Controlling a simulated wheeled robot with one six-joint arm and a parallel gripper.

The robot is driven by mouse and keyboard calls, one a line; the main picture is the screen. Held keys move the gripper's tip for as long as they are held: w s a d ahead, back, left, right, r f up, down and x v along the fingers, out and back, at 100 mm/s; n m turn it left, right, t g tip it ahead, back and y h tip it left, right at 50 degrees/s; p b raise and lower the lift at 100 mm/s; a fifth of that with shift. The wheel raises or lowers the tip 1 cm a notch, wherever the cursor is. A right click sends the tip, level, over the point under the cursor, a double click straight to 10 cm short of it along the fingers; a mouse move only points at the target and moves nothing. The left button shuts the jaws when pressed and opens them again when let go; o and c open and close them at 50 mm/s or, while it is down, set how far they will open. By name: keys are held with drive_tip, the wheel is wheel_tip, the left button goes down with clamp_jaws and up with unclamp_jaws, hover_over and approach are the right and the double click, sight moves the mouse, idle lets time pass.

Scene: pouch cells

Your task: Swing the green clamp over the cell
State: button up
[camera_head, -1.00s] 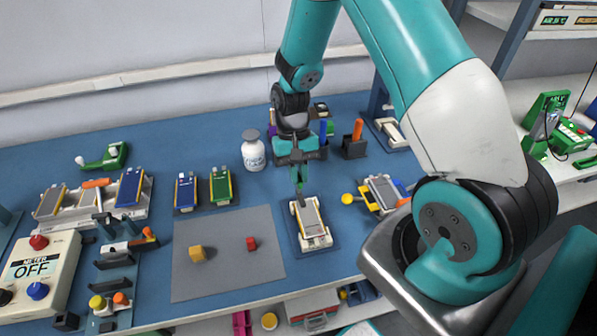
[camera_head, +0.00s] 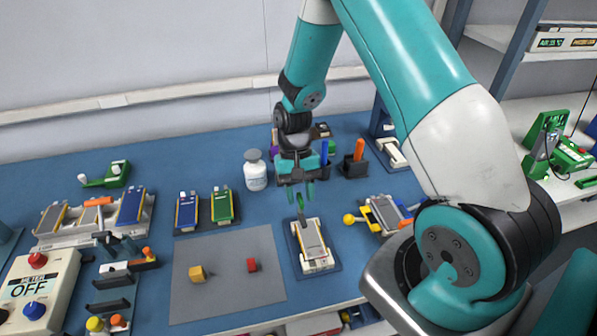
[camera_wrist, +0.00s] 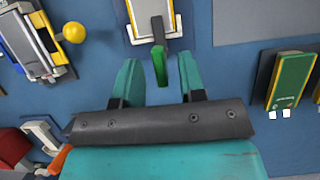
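The green clamp (camera_head: 301,216) stands at the back end of a white fixture (camera_head: 318,265). The fixture holds a grey pouch cell (camera_head: 312,240). In the wrist view the clamp's green handle (camera_wrist: 160,66) points towards my gripper, between and just ahead of the fingers, with no contact visible. The near end of the cell (camera_wrist: 146,10) shows at the top of that view. How far the clamp lies across the cell is hard to tell. My gripper (camera_head: 298,196) is open and empty, above and behind the fixture; its spread fingers (camera_wrist: 158,78) also show in the wrist view.
A second fixture with a yellow knob (camera_head: 349,219) stands close on the right. A grey mat (camera_head: 225,285) with a yellow cube (camera_head: 197,273) and a red cube (camera_head: 252,265) lies left. A white bottle (camera_head: 255,172) and an orange-handled tool holder (camera_head: 355,163) stand behind.

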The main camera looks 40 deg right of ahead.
drive_tip(key=b+v, duration=0.1)
drive_tip(key=v, duration=1.6)
drive_tip(key=shift+w, duration=0.1)
drive_tip(key=s+a+r+n+t+y, duration=0.1)
drive_tip(key=s+a+r+n, duration=0.3)
drive_tip(key=s+a, duration=0.5)
drive_tip(key=s+a+r+n+t+y, duration=0.1)
drive_tip(key=s+a+r+n+t, duration=0.2)
drive_tip(key=s+a+n, duration=0.5)
drive_tip(key=s+a+r, duration=0.1)
drive_tip(key=s, duration=0.4)
drive_tip(key=shift+s+a+r, duration=0.2)
drive_tip(key=shift+a, duration=0.1)
